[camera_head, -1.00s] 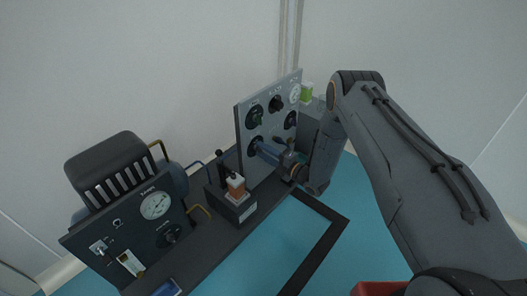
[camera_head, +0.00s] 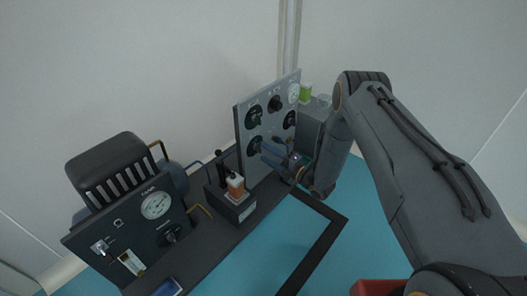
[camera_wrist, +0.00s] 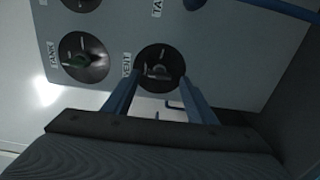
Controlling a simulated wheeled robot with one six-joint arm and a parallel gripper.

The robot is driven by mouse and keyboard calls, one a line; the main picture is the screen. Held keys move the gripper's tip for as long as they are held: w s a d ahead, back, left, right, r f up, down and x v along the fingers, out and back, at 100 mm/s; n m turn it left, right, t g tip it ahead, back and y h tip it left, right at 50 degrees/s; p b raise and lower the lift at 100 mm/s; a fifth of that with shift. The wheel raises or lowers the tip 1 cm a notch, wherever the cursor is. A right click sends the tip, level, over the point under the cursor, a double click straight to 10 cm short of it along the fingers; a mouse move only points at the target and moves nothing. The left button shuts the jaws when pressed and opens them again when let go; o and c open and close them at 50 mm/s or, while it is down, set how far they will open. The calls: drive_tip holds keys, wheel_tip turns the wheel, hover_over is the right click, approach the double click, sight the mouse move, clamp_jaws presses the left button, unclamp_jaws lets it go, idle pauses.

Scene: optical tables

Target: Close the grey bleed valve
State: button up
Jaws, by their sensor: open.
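A grey panel (camera_head: 243,135) stands upright on the bench with several dark round dials and knobs. In the wrist view, a dark round dial with a grey handle (camera_wrist: 159,67) sits between my blue fingertips, beside a label that seems to read VENT. In the head view, this appears to be the lower left dial (camera_head: 254,146). My gripper (camera_wrist: 158,80) is open, its fingers on either side of the lower part of that dial. In the head view my gripper (camera_head: 263,153) points at the panel. I cannot tell whether the fingers touch the handle.
A dial with a green handle (camera_wrist: 82,58), labelled TANK, lies left in the wrist view. A dark box with an orange-and-white item (camera_head: 236,187) stands near my gripper. A black gauge panel (camera_head: 130,230) is at left. Teal surface (camera_head: 265,250) is clear in front.

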drive_tip(key=shift+p+v, duration=0.55)
drive_tip(key=shift+v, duration=2.05)
